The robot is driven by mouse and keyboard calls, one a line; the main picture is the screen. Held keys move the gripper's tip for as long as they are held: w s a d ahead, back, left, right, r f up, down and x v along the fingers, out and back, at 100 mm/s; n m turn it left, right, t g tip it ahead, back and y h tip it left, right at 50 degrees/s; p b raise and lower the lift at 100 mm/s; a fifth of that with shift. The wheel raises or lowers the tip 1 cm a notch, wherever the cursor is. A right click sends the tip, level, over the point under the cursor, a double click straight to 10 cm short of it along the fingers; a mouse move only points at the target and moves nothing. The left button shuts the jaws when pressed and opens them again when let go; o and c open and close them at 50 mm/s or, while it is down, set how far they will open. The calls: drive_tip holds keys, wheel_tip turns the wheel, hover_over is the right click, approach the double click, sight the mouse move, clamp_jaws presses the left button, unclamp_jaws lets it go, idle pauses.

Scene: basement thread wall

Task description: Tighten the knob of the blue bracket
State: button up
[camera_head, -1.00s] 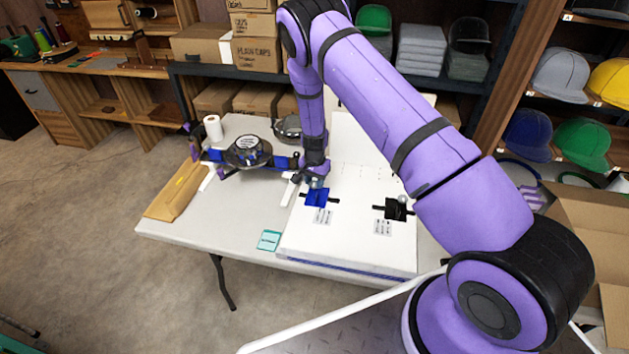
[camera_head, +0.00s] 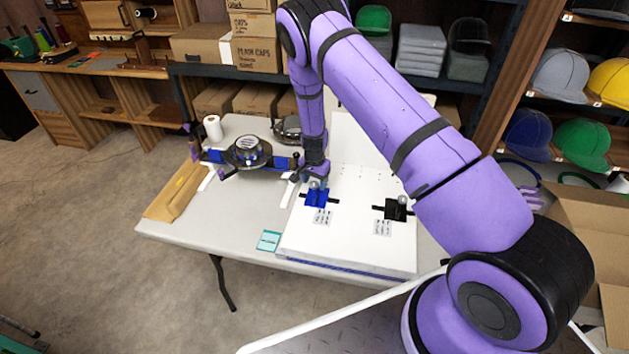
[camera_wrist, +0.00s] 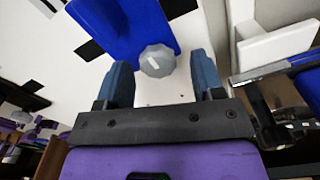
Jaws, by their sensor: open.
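The blue bracket (camera_head: 315,199) sits on the white board (camera_head: 350,240) in the head view; it also shows at the top of the wrist view (camera_wrist: 125,25). Its grey knob (camera_wrist: 158,61) has a white line mark and lies between the tips of my open gripper (camera_wrist: 161,80), with a gap on each side. The fingers are not touching the knob. In the head view my gripper (camera_head: 316,180) is right at the bracket's far edge and partly hides the knob.
A black bracket (camera_head: 394,209) with its own knob stands to the right on the board. Printed labels lie in front of both brackets. A round dark device with blue arms (camera_head: 247,152) stands left on the table. A teal card (camera_head: 269,240) lies near the front edge.

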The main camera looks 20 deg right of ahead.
drive_tip(key=shift+r, duration=0.1)
wheel_tip(320, 180, up, 11)
drive_tip(key=shift+f, duration=0.2)
drive_tip(key=shift+r, duration=0.1)
idle(0.5)
wheel_tip(320, 180, up, 16)
drive_tip(key=n+t+y, duration=0.1)
drive_tip(key=n, duration=0.1)
hover_over(315, 182)
drive_tip(key=s, duration=0.3)
drive_tip(key=s+r+n+t+y, duration=0.1)
drive_tip(key=s+r, duration=0.4)
drive_tip(key=r, duration=0.3)
drive_tip(key=s+r+n, duration=0.1)
drive_tip(key=s+r, duration=0.3)
drive_tip(key=r, duration=0.4)
drive_tip(key=s+d+r+n+t+h, duration=0.1)
drive_tip(key=s+r+n, duration=0.2)
drive_tip(key=s, duration=1.1)
drive_tip(key=s+d+r+n+t+h, duration=0.1)
drive_tip(key=s+r+n+t, duration=0.1)
drive_tip(key=s+r, duration=0.7)
drive_tip(key=s+n, duration=0.1)
drive_tip(key=s, duration=0.5)
drive_tip(key=shift+s+r, duration=0.15)
drive_tip(key=shift+r, duration=0.05)
drive_tip(key=shift+w+a, duration=0.1)
drive_tip(key=shift+w, duration=0.1)
